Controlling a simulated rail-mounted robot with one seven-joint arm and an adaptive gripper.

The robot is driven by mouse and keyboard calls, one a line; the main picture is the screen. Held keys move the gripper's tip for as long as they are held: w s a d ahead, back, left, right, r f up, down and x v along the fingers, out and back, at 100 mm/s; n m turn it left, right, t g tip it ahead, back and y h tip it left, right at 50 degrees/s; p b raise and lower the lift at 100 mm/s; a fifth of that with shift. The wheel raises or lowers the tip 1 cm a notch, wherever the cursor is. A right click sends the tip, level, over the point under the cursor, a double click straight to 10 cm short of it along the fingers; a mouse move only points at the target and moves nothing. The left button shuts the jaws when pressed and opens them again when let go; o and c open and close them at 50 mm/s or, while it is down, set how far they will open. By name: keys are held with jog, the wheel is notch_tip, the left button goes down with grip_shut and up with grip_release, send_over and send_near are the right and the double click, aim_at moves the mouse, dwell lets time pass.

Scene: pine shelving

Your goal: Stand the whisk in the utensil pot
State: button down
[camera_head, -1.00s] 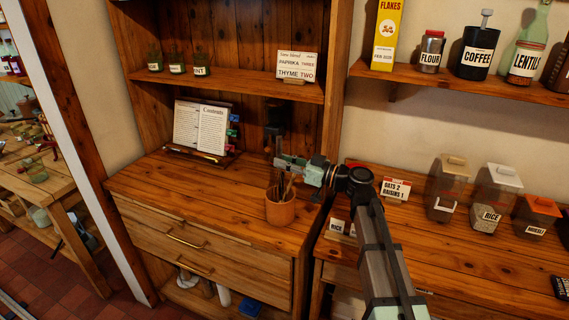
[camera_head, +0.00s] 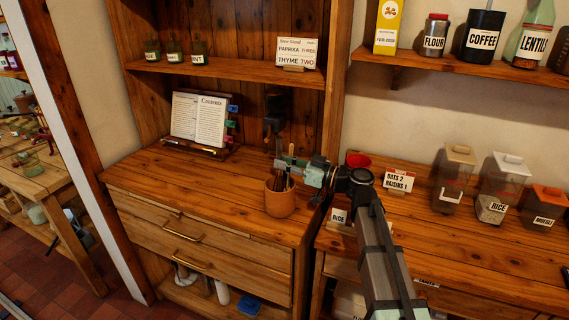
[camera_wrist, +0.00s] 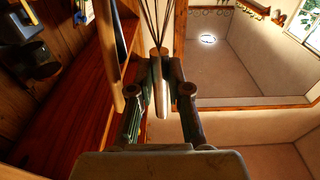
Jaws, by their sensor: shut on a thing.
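The whisk (camera_wrist: 158,50) is between the two fingers of my gripper (camera_wrist: 172,92) in the wrist view. Its thin wires run out of the top of that picture and its pale handle lies between the fingers. The terracotta utensil pot (camera_head: 280,202) stands upright on the wooden cabinet top. In the head view my gripper (camera_head: 287,164) is just above the pot's rim, shut on the whisk. Thin dark and pale shapes show between gripper and pot mouth. I cannot tell there how deep the whisk's handle reaches.
An open book on a stand (camera_head: 200,122) is behind and left of the pot. A dark upright shape (camera_head: 274,115) shows behind my gripper. Label cards (camera_head: 398,181) and lidded jars (camera_head: 497,188) stand on the right counter. The cabinet top (camera_head: 190,180) left of the pot is clear.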

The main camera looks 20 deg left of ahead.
jog(key=c, duration=1)
grip_release()
jog(key=shift+c, duration=0.2)
jog(key=shift+d, duration=0.1)
jog(key=s+d, duration=0.1)
jog(key=d, duration=1)
jog(key=shift+d+f, duration=0.4)
jog(key=shift+s, duration=0.1)
